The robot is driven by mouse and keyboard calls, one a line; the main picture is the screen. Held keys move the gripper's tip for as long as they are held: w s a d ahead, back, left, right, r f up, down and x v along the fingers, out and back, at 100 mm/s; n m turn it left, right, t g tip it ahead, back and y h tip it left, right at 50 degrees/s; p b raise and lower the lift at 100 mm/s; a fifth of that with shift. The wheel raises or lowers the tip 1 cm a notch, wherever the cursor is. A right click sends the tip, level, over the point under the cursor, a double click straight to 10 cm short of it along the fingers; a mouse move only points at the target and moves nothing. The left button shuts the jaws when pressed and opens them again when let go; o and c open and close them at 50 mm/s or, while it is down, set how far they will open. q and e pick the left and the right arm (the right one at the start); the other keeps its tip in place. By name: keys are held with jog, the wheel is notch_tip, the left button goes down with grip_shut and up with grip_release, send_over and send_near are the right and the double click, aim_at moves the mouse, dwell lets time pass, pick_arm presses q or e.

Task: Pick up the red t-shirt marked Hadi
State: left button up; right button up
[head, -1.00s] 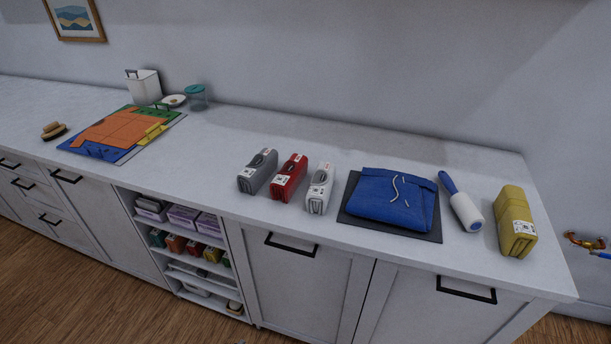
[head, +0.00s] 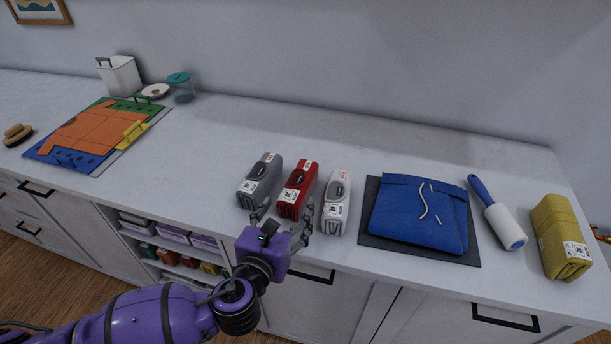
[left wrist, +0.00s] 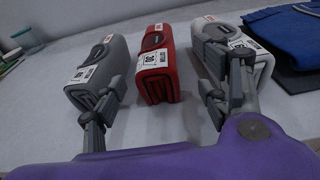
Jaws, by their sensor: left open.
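The red folded t-shirt (head: 298,189) stands on its edge on the counter, with a white label on its front end. It also shows in the left wrist view (left wrist: 155,66), between the fingers and farther out. A grey folded shirt (head: 260,180) stands to its left and a white one (head: 337,201) to its right. My left gripper (head: 283,218) is open and empty at the near side of the red t-shirt, its fingers spread in front of the row. The label's writing is too small to read surely. My right gripper is not in view.
A blue folded garment (head: 415,212) lies on a dark mat (head: 376,246) to the right. Beyond are a lint roller (head: 498,213) and a yellow folded bundle (head: 560,236). A colourful folding board (head: 97,135) lies at the left. The counter behind the row is clear.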

aim_at(295, 192)
pick_arm(q)
jog(key=shift+w, duration=0.35)
jog(key=shift+w+d, duration=0.1)
jog(key=shift+w, duration=0.15)
jog(key=shift+w+d+f, duration=0.1)
jog(key=shift+w+d, duration=0.1)
jog(key=shift+w, duration=0.45)
jog(key=x, duration=0.3)
jog(key=shift+w+f, duration=0.25)
jog(key=shift+w, duration=0.1)
jog(key=shift+w+d+f, duration=0.1)
jog(key=shift+w+d, duration=0.15)
jog(key=shift+w, duration=0.25)
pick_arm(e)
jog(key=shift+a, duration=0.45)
pick_arm(q)
jog(key=c, duration=1.3)
jog(key=shift+c, duration=0.5)
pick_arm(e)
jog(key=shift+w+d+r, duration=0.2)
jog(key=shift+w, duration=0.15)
